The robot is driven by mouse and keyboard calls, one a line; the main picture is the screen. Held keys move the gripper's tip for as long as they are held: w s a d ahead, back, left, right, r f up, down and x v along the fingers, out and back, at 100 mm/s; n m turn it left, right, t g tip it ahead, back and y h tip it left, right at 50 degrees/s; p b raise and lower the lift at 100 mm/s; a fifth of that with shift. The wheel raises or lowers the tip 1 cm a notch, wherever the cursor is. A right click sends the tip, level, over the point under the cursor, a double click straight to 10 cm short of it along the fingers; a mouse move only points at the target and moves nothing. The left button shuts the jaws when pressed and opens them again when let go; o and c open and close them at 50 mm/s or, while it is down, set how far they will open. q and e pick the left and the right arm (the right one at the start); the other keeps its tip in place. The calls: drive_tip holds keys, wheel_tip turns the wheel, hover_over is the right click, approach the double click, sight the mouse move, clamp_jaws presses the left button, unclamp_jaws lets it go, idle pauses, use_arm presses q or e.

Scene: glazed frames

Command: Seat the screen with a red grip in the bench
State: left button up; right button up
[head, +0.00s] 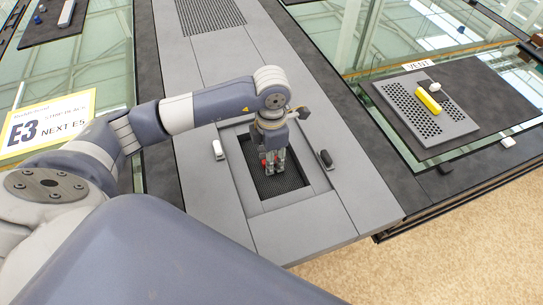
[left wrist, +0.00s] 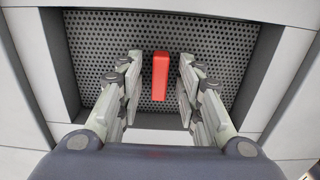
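The screen (left wrist: 215,48) is a dark perforated plate lying in a framed recess of the grey bench (head: 295,220). Its red grip (left wrist: 160,77) stands up from it, between the fingers of my left gripper (left wrist: 157,95). The fingers are apart, with a gap on each side of the grip, so the gripper is open. In the head view, my left gripper (head: 273,168) points down into the recess and hides part of the screen (head: 287,184). Whether the screen sits flush all round cannot be told. My right gripper is not in view.
A white clip (head: 218,150) and a black clip (head: 326,159) flank the recess. At right, a perforated panel (head: 433,136) with a yellow grip (head: 428,101) lies near a VENT label (head: 418,65). An E3 sign (head: 45,125) is at left. Glass panes flank the bench.

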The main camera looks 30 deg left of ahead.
use_arm(q)
drive_tip(key=shift+r, duration=0.25)
wheel_tip(320, 180, up, 12)
drive_tip(key=b, duration=0.2)
drive_tip(key=shift+b, duration=0.35)
drive_tip(key=shift+f, duration=0.15)
